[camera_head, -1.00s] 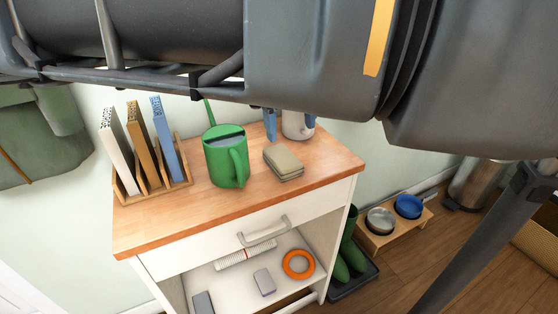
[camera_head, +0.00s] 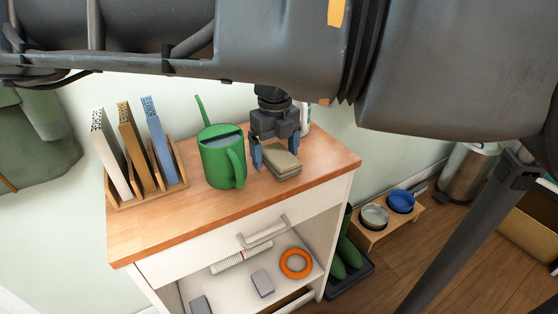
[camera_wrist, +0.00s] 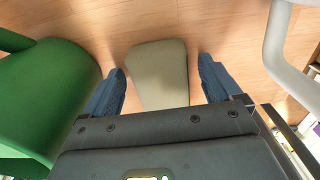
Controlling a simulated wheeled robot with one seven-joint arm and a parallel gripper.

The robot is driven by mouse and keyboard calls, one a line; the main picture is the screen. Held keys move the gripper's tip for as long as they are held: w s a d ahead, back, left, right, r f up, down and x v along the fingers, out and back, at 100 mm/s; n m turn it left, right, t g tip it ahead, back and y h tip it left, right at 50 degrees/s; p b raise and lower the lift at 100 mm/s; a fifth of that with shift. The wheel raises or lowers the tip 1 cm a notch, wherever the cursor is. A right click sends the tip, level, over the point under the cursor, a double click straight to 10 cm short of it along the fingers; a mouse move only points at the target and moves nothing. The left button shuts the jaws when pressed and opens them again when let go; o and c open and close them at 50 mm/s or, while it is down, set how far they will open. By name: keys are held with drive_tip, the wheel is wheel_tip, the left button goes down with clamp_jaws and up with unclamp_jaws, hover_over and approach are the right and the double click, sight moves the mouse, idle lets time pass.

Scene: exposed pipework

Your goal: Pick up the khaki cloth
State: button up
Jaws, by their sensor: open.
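The khaki cloth (camera_head: 282,163) is a folded stack lying on the wooden top of the cabinet, to the right of the green watering can. My gripper (camera_head: 277,163) is open above and around the cloth, with blue fingertips pointing down. In the wrist view the cloth (camera_wrist: 158,75) lies between the two fingers of my gripper (camera_wrist: 163,85), with a gap showing on each side. The near end of the cloth is hidden behind the gripper body.
The green watering can (camera_head: 222,160) stands close on the left. A wooden rack (camera_head: 150,190) with several upright files is farther left. A white bottle (camera_head: 305,118) stands behind the gripper. The drawer handle (camera_head: 264,232) juts from the cabinet front. Bare wood lies in front of the cloth.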

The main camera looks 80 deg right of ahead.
sight(275, 150)
drive_tip(key=shift+c, duration=0.4)
drive_tip(key=c, duration=1)
drive_tip(key=shift+o, duration=0.2)
wheel_tip(275, 150, up, 10)
drive_tip(key=shift+p, duration=0.45)
drive_tip(key=o, duration=0.4)
drive_tip(key=c, duration=0.3)
